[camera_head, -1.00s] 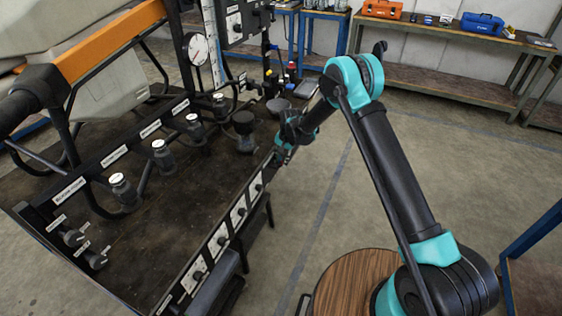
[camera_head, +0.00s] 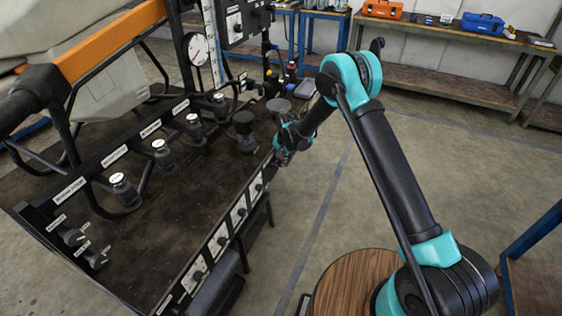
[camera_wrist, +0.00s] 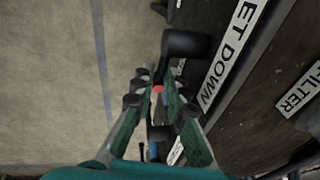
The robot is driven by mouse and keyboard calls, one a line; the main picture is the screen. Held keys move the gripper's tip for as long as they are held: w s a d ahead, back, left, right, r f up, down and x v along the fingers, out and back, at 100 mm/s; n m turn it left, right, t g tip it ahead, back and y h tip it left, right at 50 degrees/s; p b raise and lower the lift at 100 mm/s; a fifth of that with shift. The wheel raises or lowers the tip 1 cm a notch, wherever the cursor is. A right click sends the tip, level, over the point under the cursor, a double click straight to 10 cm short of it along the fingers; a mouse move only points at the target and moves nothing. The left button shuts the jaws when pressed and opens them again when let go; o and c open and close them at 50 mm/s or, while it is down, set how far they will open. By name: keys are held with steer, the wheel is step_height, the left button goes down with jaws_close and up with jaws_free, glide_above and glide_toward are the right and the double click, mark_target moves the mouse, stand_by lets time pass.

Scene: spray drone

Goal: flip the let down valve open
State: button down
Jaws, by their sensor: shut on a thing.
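In the wrist view a white label (camera_wrist: 233,48), cut off at the frame edge and reading "ET DOWN", lies on the dark panel edge. A black fitting (camera_wrist: 186,43) sits beside it. My gripper (camera_wrist: 157,98) is shut on a small part with a red tip (camera_wrist: 158,89), which looks like the let down valve's lever; the fingers hide most of it. In the head view my gripper (camera_head: 281,157) is at the right edge of the spray rig's dark deck (camera_head: 150,228). The valve is hidden there by the wrist, and the lever's angle cannot be read.
Bottles (camera_head: 122,187) and a round gauge (camera_head: 195,48) stand on the rig. A workbench (camera_head: 430,50) with toolboxes is at the back.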

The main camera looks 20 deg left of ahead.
steer(key=t, duration=0.1)
steer(key=r+t, duration=0.1)
steer(key=t, duration=0.1)
steer(key=shift+s, duration=0.2)
steer(key=c, duration=1.6)
jaws_free()
steer(key=v, duration=1.2)
steer(key=shift+a, duration=0.1)
